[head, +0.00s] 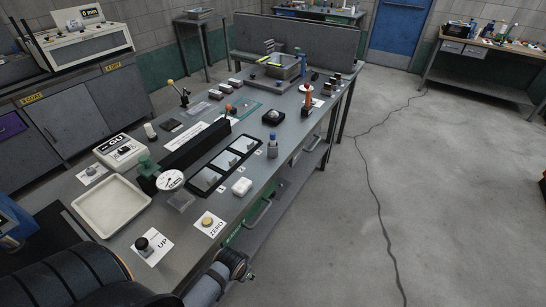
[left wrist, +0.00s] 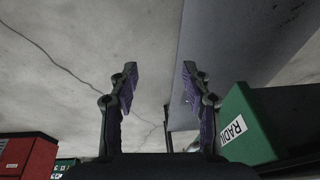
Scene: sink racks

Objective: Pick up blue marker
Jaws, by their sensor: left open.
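I cannot make out a blue marker for certain in either view. A small blue-topped bottle (head: 272,145) stands upright near the bench's right edge in the head view. A small dark blue item (head: 314,77) is farther back on the bench, too small to identify. My left gripper (left wrist: 160,75) is open in the left wrist view, with nothing between its fingers and bare concrete behind them. In the head view only dark arm parts show at the bottom left, without clear fingers. My right gripper is not in view.
A green box (left wrist: 252,123) is close right of my left gripper. The floor right of the bench is open.

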